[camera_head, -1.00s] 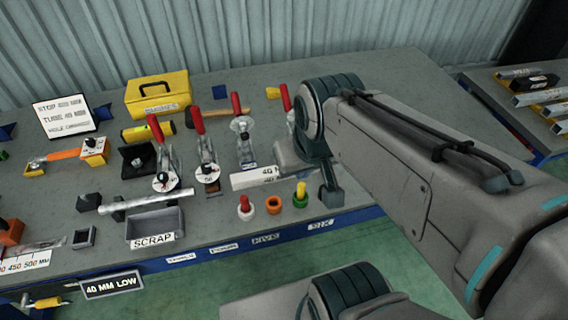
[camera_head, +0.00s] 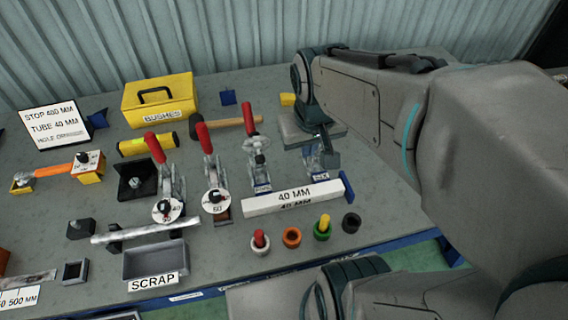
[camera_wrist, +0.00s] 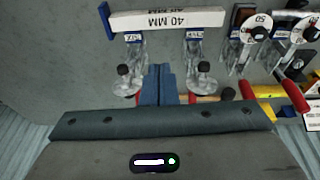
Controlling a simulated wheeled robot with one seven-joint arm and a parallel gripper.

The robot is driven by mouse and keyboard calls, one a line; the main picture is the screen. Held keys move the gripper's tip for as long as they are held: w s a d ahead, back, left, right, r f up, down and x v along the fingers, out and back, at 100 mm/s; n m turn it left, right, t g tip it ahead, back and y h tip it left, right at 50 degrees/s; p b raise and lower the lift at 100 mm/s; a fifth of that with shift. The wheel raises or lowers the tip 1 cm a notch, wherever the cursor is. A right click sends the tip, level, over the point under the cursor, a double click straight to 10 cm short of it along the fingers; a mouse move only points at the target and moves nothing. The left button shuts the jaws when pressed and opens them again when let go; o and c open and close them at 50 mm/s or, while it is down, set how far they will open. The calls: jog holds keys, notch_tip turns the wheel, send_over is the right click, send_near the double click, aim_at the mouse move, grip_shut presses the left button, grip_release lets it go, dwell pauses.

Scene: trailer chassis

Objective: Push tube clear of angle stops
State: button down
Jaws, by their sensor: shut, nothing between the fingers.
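A silvery tube (camera_head: 140,231) lies at the front left of the bench, by small black blocks (camera_head: 80,229); I cannot tell whether it touches them. A long white bar marked 40 MM (camera_head: 292,197) lies further right, with a blue upright piece (camera_head: 346,187) at its right end. The bar also shows at the top of the wrist view (camera_wrist: 168,19). My gripper (camera_head: 330,162) is shut and empty, above the bench behind the bar's right part. In the wrist view my gripper (camera_wrist: 158,80) appears between two clamps. The far clamp is partly hidden in the head view.
A grey SCRAP tray (camera_head: 155,262) is in front of the tube. Coloured bushes (camera_head: 291,237) stand along the front edge. A hammer (camera_head: 225,123) and a yellow BUSHES box (camera_head: 158,98) lie behind.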

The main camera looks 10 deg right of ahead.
aim_at(294, 198)
jog(key=w+f+g+b, duration=0.1)
jog(key=w+f+b, duration=0.1)
jog(key=f, duration=0.7)
jog(key=w+f+g+b, duration=0.1)
jog(key=w+f, duration=0.3)
jog(key=f, duration=0.5)
jog(key=w+f+b, duration=0.4)
jog(key=f, duration=0.5)
jog(key=shift+w+a+f+n+g, duration=0.1)
jog(key=shift+a+f+n+g, duration=0.25)
jog(key=shift+n+g, duration=0.05)
